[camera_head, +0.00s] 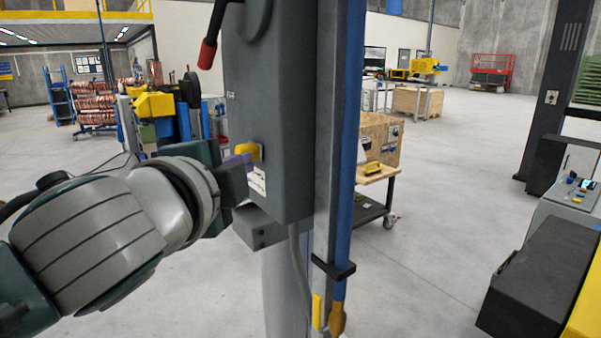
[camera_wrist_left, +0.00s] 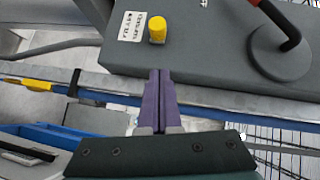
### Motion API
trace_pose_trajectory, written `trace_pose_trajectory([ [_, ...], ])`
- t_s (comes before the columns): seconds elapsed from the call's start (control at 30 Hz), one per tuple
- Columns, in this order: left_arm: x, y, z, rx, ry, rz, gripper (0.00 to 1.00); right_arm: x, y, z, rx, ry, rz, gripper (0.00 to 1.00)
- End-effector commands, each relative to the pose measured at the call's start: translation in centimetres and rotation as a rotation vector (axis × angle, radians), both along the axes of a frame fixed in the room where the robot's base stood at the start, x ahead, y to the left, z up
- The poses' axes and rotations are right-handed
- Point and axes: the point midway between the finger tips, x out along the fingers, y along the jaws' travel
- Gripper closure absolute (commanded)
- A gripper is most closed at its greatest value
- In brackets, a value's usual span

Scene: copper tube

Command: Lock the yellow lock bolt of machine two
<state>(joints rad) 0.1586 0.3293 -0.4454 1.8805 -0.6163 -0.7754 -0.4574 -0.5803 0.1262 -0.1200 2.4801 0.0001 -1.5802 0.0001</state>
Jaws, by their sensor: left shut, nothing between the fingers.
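The yellow lock bolt (camera_head: 249,150) sticks out of the face of a grey machine box (camera_head: 276,80) on a post. In the left wrist view, the bolt (camera_wrist_left: 157,29) stands beside a white label (camera_wrist_left: 132,26). My left gripper (camera_head: 246,160) has purple fingers close to the bolt in the head view. In the left wrist view, the shut, empty fingers (camera_wrist_left: 160,72) point toward the bolt, with a gap between them in the picture. Whether they touch it cannot be told. My right gripper is not in view.
A lever with a red grip (camera_head: 207,54) hangs from the box's upper part; its grip also shows in the wrist view (camera_wrist_left: 254,2). A blue pipe (camera_head: 349,130) runs beside the post. A cart (camera_head: 373,207) stands behind. Open floor (camera_head: 440,200) lies right of the post.

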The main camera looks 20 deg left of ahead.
Motion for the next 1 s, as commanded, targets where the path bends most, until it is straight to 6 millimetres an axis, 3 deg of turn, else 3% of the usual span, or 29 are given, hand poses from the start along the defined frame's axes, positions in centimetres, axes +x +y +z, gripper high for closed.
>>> trace_pose_trajectory([
  [0.1,-1.9,-0.2,0.1,0.000,0.001,-0.001,1.00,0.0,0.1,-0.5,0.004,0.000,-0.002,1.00],
  [0.3,-3.5,-0.4,0.5,0.000,0.000,-0.001,1.00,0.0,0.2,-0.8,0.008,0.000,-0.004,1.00],
  [0.73,-3.9,-0.4,0.4,-0.011,0.009,0.005,1.00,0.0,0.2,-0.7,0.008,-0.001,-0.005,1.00],
  [0.87,-6.0,0.4,-2.5,-0.168,0.119,0.076,1.00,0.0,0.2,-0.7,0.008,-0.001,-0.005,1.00],
  [1.0,-12.1,1.4,-8.8,-0.500,0.377,0.263,1.00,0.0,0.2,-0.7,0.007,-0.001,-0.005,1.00],
])
